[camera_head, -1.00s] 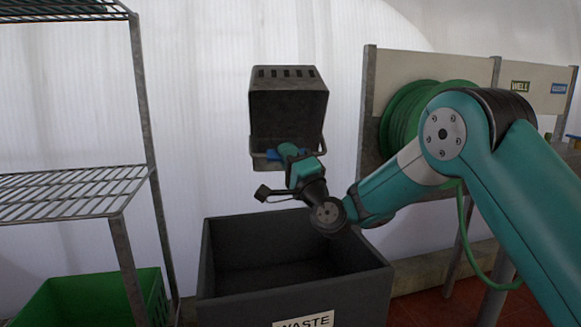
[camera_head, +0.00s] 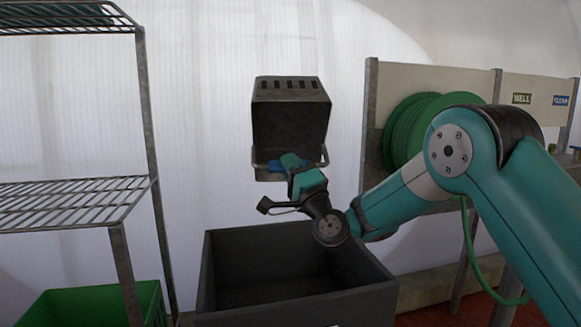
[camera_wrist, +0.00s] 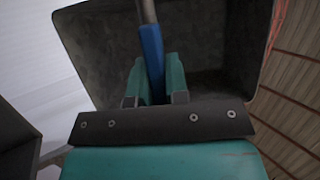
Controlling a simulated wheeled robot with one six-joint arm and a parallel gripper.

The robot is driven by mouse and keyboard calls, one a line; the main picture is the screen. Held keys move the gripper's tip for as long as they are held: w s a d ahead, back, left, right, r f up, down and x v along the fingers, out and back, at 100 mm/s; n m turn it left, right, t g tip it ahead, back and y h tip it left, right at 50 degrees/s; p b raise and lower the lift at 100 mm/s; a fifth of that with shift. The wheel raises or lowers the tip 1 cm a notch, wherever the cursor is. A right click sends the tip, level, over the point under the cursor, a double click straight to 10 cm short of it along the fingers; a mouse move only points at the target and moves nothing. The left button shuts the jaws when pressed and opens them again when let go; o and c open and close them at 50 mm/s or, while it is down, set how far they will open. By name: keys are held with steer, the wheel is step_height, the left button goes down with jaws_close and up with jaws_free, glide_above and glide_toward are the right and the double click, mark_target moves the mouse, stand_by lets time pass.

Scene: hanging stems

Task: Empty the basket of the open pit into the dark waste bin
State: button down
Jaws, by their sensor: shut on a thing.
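My gripper (camera_head: 293,166) is shut on the blue grip (camera_wrist: 151,55) of the basket's handle, with a finger on each side of it in the wrist view. The dark grey basket (camera_head: 290,120) hangs tipped over, its slotted side upward and its handle low and towards me. Its open mouth faces my gripper, and the wrist view shows bare inner walls (camera_wrist: 205,45); I see no contents in the visible part. The dark waste bin (camera_head: 300,308) stands open below the basket and my wrist. The visible part of its inside looks empty, and its near floor is hidden.
A wire shelf rack (camera_head: 70,200) stands at the left, with a green crate (camera_head: 95,305) under it. A green hose reel (camera_head: 405,130) on a post-and-board stand (camera_head: 440,85) is at the right, behind my arm. A pale translucent wall closes the back.

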steer(key=shift+r, duration=0.1)
steer(key=shift+r+p, duration=0.95)
steer(key=shift+r, duration=0.15)
step_height(320, 180, down, 3)
steer(key=b, duration=0.2)
steer(key=shift+r+b, duration=0.2)
steer(key=shift+b, duration=0.1)
steer(key=shift+r, duration=0.2)
